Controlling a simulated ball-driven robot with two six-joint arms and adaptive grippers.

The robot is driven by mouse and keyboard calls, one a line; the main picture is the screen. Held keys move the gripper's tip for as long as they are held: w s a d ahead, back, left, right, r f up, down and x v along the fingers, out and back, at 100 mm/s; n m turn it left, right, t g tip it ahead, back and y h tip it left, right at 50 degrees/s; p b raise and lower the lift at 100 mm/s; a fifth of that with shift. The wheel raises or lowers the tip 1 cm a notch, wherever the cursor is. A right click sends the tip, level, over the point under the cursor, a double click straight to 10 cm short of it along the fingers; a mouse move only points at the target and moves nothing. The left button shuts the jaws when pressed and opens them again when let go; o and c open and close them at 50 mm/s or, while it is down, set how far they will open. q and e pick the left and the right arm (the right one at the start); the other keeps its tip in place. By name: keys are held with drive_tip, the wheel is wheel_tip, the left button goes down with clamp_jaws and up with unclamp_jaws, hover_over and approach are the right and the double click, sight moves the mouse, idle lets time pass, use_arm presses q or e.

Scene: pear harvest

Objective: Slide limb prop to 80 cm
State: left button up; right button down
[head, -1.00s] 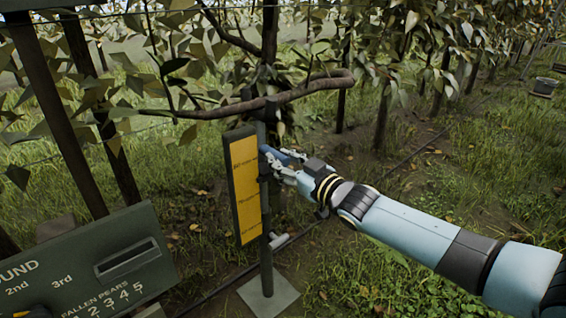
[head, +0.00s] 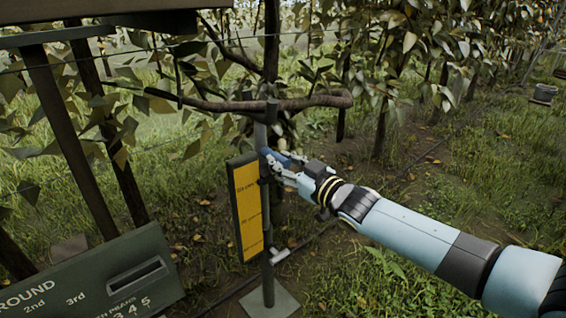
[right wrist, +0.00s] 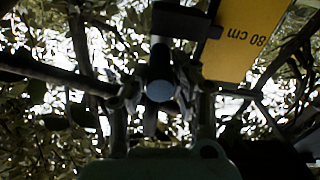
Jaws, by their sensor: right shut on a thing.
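The limb prop (head: 267,225) is a dark upright post on a square base plate (head: 270,304). Its forked top (head: 271,106) meets a thick brown branch (head: 318,101). A yellow scale board (head: 247,210) stands beside the post. My right gripper (head: 277,160) is shut on the prop's blue handle (head: 270,152), above the level of the board's top edge. In the right wrist view the handle's round blue end (right wrist: 159,90) is between the fingers, and the "80 cm" mark (right wrist: 245,34) shows at upper right. My left gripper is out of view.
A dark green scoreboard (head: 95,280) stands at lower left, below a dark slanted post (head: 70,140). Leafy branches hang behind the prop. The grass right of the prop is open.

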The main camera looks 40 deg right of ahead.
drive_tip(key=shift+w+r, duration=0.15)
drive_tip(key=shift+r, duration=0.3)
drive_tip(key=c, duration=1.1)
unclamp_jaws()
drive_tip(key=shift+d, duration=0.1)
drive_tip(key=shift+f, duration=0.1)
drive_tip(key=shift+a, duration=0.25)
drive_tip(key=shift+s+d+f, duration=0.15)
drive_tip(key=shift+s, duration=0.15)
drive_tip(key=s, duration=1.1)
drive_tip(key=shift+s+d, duration=0.3)
drive_tip(key=shift+d, duration=0.05)
